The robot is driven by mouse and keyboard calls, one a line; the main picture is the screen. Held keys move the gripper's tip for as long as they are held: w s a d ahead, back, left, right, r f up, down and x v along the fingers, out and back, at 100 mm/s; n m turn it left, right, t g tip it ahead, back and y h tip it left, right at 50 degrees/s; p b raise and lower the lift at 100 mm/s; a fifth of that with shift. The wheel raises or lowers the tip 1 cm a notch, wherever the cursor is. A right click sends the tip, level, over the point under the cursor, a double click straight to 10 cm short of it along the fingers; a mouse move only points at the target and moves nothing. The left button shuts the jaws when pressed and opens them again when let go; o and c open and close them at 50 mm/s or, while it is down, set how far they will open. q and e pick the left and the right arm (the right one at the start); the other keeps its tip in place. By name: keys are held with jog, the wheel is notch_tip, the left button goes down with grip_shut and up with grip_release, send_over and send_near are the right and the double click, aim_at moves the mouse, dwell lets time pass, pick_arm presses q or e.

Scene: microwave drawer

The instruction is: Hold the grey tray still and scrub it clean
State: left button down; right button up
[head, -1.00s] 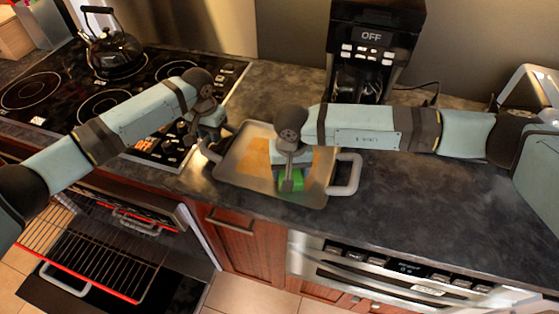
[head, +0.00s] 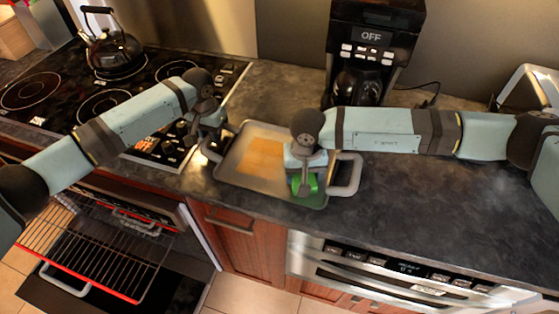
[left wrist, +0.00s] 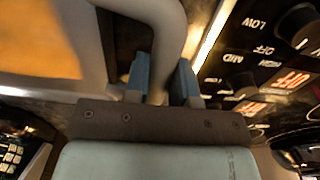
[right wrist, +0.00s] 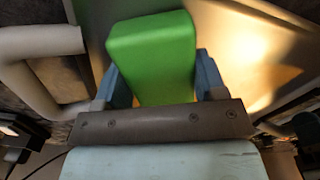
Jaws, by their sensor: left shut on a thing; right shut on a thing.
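The grey tray (head: 232,178) lies on the dark counter and has a handle at each end. An orange-brown stain (head: 262,158) covers the middle of its floor; part of the stain shows in the left wrist view (left wrist: 35,40). My left gripper (head: 205,140) is at the tray's left end, shut on the left handle (left wrist: 172,45). My right gripper (head: 304,178) is over the tray's right part, shut on a green sponge (right wrist: 152,55). The sponge, also in the head view (head: 304,188), is low at the tray's front right; whether it touches the floor is unclear.
A black stove with a kettle (head: 110,50) is at the left, and the oven rack (head: 85,245) is out below it. A coffee maker (head: 368,60) stands behind the tray. The counter right of the tray (head: 430,195) is clear.

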aim_at(247, 166)
jog(key=shift+s+d, duration=0.1)
jog(key=shift+d, duration=0.15)
jog(key=shift+w+a, duration=0.55)
jog(key=shift+a, duration=0.7)
jog(key=shift+w+a, duration=0.55)
jog(key=shift+a, duration=0.7)
jog(key=shift+w+a, duration=0.55)
jog(key=shift+a, duration=0.7)
jog(key=shift+w+a+f, duration=0.1)
jog(key=shift+w+a, duration=0.15)
jog(key=shift+a, duration=0.35)
jog(key=shift+w+a, duration=0.2)
jog(key=shift+a, duration=0.4)
jog(key=shift+w+a, duration=0.35)
jog(key=shift+a, duration=0.4)
jog(key=shift+w+a, duration=0.4)
jog(key=shift+a, duration=0.4)
jog(key=shift+w+a, duration=0.35)
jog(key=shift+a, duration=0.4)
jog(key=shift+s+d, duration=0.25)
jog(key=shift+d, duration=0.35)
jog(key=shift+s+d, duration=0.25)
jog(key=shift+d, duration=0.35)
